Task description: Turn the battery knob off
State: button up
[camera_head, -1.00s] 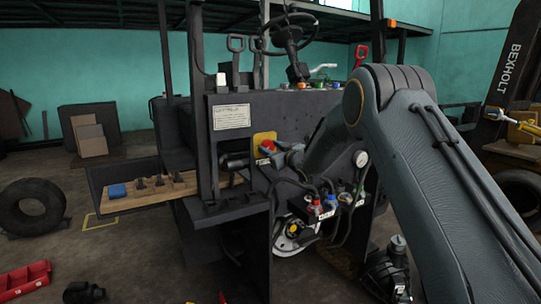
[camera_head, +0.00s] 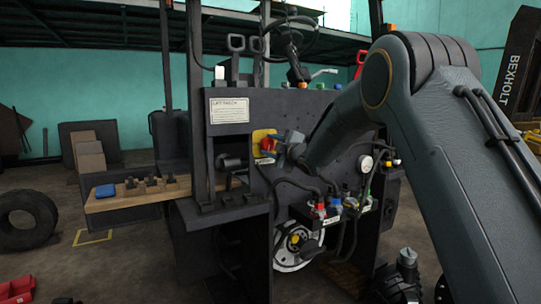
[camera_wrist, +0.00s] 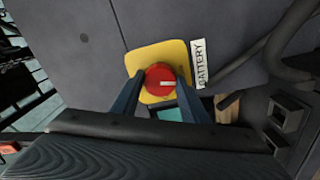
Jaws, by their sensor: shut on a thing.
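The battery knob (camera_wrist: 160,79) is a round red knob with a pale pointer mark, on a yellow plate (camera_wrist: 143,57) fixed to the forklift's dark panel. In the wrist view the pointer mark lies roughly level, towards the right. A white label reading BATTERY (camera_wrist: 199,64) is beside the plate. My gripper (camera_wrist: 160,83) is shut on the knob, with one dark finger on each side of it. In the head view the red knob (camera_head: 267,144) shows at the panel's left part, with my gripper (camera_head: 273,146) at it, partly hiding it.
Hoses and coloured connectors (camera_head: 328,207) hang below and right of the knob.

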jog(key=shift+a+f+n+b, duration=0.1)
jog(key=shift+n+b, duration=1.2)
jog(key=o, duration=1.1)
jog(key=shift+c, duration=0.2)
jog(key=shift+s+d, duration=0.2)
jog(key=v, duration=0.7)
jog(key=shift+s+b, duration=0.2)
jog(key=shift+b, duration=0.2)
